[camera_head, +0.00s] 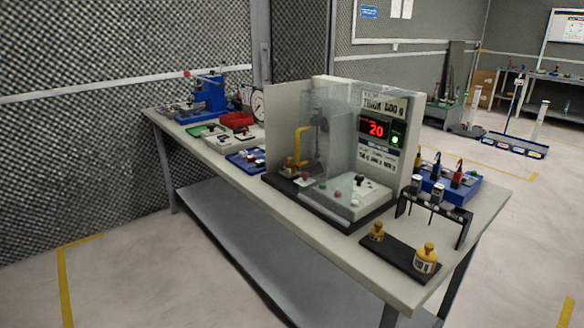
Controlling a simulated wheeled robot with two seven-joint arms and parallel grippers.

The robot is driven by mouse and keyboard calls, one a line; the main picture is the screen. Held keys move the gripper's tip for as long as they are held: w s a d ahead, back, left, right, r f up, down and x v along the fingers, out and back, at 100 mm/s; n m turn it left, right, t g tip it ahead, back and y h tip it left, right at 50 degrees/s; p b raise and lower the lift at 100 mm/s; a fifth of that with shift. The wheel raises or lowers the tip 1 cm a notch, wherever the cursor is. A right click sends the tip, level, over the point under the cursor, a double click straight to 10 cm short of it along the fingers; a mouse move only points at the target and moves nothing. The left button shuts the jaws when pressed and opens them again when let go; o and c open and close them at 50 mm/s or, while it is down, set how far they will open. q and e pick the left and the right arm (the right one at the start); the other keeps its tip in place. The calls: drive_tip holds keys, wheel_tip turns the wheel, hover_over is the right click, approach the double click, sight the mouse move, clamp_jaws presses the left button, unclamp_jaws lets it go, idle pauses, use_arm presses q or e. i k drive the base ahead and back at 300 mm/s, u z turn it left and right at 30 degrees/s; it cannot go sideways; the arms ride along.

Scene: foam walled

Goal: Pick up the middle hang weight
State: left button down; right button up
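A small black rack (462,226) stands at the right end of the grey workbench. Small silver-and-dark cylinders, which look like the hang weights, show at its bar: one (416,184) at the left and one (437,193) further right. No clear third weight shows on the bar, so I cannot tell for certain which is the middle one. Neither of my grippers is in view, and nothing is seen touching the weights.
In front of the rack, a black tray (400,262) bears brass weights (377,232) (425,258). Behind it is a blue holder (468,190) with red-and-black pieces. Left of it stands a clear-shielded station with a red "20" display (375,128).

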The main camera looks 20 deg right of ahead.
sight(290, 168)
drive_tip(key=u, duration=0.9)
drive_tip(key=i, duration=2.75)
drive_tip(key=z, duration=2.85)
